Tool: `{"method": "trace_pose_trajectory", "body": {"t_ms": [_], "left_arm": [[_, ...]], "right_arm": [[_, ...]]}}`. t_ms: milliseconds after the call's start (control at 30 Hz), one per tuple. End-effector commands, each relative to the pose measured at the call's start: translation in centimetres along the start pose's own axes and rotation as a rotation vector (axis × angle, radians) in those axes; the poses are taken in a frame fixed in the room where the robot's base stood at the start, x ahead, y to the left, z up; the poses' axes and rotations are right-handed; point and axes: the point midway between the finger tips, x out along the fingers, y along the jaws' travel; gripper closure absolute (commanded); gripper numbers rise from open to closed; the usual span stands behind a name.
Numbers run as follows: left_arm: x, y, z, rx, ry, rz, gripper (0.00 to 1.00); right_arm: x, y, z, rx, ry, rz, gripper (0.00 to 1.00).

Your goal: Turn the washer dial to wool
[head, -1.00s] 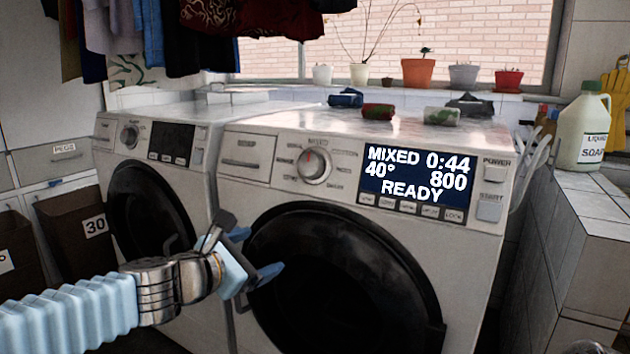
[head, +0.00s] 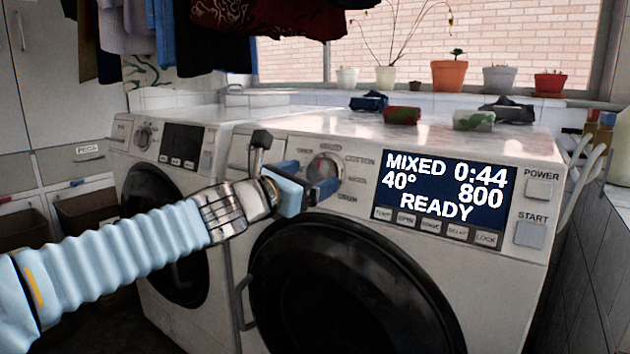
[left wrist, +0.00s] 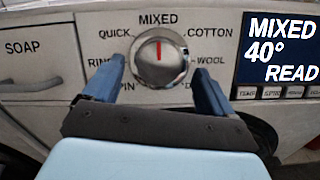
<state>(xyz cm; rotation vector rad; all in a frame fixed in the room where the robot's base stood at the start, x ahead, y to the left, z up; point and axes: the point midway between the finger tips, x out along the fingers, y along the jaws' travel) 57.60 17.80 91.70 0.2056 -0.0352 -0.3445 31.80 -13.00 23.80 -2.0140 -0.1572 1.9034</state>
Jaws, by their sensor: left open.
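The washer dial (head: 325,168) is a round silver knob with a red pointer line on the near right washer. In the left wrist view the dial (left wrist: 159,57) has its red line pointing straight up at MIXED. The WOOL label (left wrist: 211,59) is to its right, below COTTON. The display (head: 446,190) reads MIXED, 40°, 0:44, 800, READY. My left gripper (head: 318,180) is open in front of the dial. In the left wrist view its fingers (left wrist: 157,85) are on either side of the dial's lower part; whether they touch it is unclear. My right gripper is not in view.
The washer's dark round door (head: 350,290) is below the dial. A second washer (head: 170,200) stands to the left. Several cloths lie on top, including a red one (head: 401,115). Clothes (head: 200,35) hang above. POWER and START buttons are right of the display.

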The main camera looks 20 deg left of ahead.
Motion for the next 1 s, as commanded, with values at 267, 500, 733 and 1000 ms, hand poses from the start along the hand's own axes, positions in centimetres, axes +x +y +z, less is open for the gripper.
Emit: {"method": "trace_pose_trajectory", "body": {"t_ms": [267,500,733,1000], "left_arm": [[2.3,0.0,0.1,0.001,-0.001,0.0,0.15],[2.4,0.0,0.1,0.001,0.0,0.0,0.15],[2.3,0.0,0.1,0.001,0.0,0.0,0.5],[2.3,0.0,0.1,0.005,0.0,-0.001,0.7]], "right_arm": [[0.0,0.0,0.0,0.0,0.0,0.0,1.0],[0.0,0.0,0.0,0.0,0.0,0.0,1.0],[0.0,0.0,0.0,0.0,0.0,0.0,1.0],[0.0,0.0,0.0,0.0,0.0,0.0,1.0]]}}
